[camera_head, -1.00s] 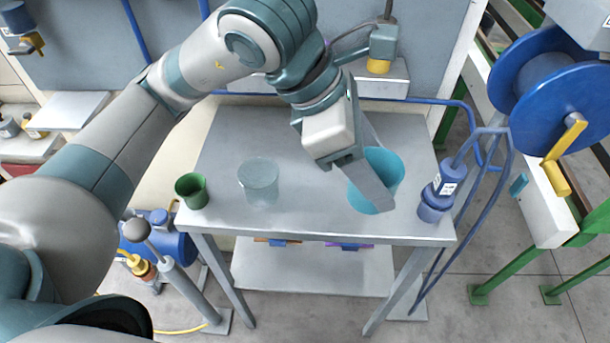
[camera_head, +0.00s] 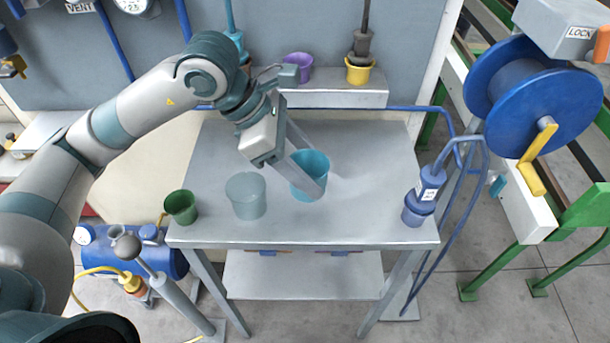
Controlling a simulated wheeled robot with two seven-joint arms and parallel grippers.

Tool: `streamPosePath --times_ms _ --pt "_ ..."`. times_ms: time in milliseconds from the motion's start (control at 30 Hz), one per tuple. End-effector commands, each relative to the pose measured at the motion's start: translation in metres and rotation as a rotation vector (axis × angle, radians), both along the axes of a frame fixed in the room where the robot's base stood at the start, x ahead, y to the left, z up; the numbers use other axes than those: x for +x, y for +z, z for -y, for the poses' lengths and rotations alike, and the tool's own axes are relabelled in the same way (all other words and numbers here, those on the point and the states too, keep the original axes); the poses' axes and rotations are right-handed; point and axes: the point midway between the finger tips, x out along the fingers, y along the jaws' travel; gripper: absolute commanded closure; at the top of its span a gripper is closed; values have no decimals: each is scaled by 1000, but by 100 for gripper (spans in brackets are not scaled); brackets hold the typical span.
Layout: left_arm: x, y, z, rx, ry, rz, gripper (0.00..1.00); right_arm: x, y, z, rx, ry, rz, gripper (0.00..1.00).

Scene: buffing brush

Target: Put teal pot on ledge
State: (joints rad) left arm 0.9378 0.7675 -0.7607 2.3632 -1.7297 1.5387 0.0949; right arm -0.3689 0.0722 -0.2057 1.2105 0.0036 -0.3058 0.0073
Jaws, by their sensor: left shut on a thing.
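The teal pot (camera_head: 318,163) is in my left gripper (camera_head: 309,182), which is shut on its side. The pot looks upright over the middle of the grey table; whether its base touches the tabletop is hard to tell. A gripper finger hides part of its front. The grey ledge (camera_head: 335,99) runs along the back wall, beyond and above the table. A purple pot (camera_head: 298,68) and a yellow pot (camera_head: 360,72) stand on it, with bare space between them. My right gripper is not in view.
On the grey table (camera_head: 330,225), a green pot (camera_head: 181,207) and a translucent pot (camera_head: 246,196) stand left of the teal pot. A blue hose fitting (camera_head: 425,195) stands at the right edge. A blue reel (camera_head: 535,90) is farther right. The table's back right is clear.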

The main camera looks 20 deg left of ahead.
Motion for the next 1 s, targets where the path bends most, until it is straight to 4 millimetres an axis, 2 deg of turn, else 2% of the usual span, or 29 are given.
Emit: streamPosePath --times_ms 133,467,800,1000 --pt "4 -4 -6 0 -1 1 66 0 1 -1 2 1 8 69" --pt "4 -6 -6 0 -2 0 66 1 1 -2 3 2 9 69" --pt "3 -39 -6 0 1 -3 66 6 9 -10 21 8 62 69" --pt "4 -45 -6 0 -2 1 66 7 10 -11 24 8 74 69"
